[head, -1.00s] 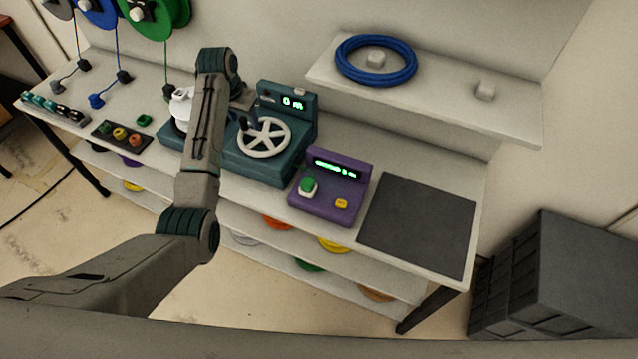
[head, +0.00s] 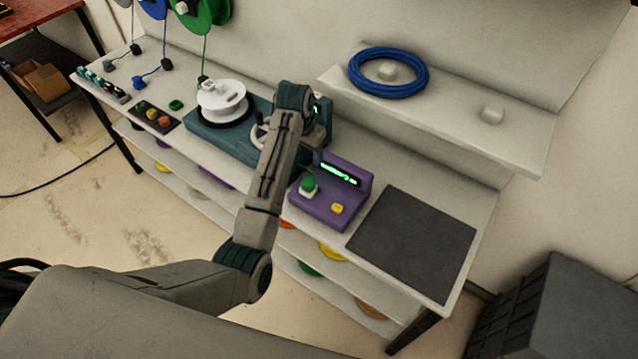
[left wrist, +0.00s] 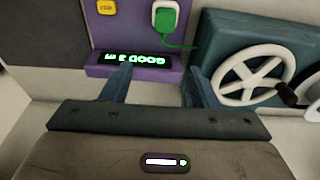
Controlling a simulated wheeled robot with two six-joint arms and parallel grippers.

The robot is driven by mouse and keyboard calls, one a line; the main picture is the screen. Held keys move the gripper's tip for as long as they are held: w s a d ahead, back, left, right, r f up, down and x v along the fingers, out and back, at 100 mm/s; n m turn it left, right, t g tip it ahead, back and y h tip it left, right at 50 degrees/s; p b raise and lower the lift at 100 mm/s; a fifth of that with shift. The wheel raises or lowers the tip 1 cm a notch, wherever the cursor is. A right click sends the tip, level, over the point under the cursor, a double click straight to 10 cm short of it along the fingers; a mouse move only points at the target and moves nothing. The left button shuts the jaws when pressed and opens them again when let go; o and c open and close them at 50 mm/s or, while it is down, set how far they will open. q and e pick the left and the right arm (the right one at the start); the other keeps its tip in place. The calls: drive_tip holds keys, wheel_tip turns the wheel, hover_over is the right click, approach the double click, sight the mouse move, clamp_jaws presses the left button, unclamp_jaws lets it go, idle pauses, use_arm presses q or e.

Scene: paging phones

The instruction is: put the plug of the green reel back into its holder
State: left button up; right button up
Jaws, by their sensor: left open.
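The green reel (head: 206,10) hangs at the top left of the head view, its green cord running down to a dark block behind the white drum. A small green block (head: 176,105), apparently the holder, lies on the bench with no cord visible at it. A green plug-like piece (head: 308,185) sits in a white socket on the purple tester; the left wrist view shows it (left wrist: 163,18) with a green cord attached. My left gripper (left wrist: 158,70) is open and empty, its fingers pointing towards the tester's lit display. My right gripper is out of view.
The teal machine (left wrist: 228,30) with a white handwheel (left wrist: 250,76) is beside my fingers. A white drum (head: 222,98) stands on its left part. A dark mat (head: 415,243) lies bare at right. A blue coil (head: 388,72) rests on the raised shelf.

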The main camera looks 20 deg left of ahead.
use_arm(q)
hover_over(307, 182)
drive_tip(key=s+x, duration=0.1)
drive_tip(key=x, duration=0.3)
drive_tip(key=b+x, duration=0.1)
drive_tip(key=x, duration=0.4)
drive_tip(key=s+b+x, duration=0.1)
drive_tip(key=x, duration=0.1)
drive_tip(key=shift+a+f+b, duration=0.3)
drive_tip(key=shift+a+f, duration=0.1)
drive_tip(key=shift+f, duration=0.15)
drive_tip(key=shift+d+f, duration=0.1)
drive_tip(key=shift+f, duration=0.7)
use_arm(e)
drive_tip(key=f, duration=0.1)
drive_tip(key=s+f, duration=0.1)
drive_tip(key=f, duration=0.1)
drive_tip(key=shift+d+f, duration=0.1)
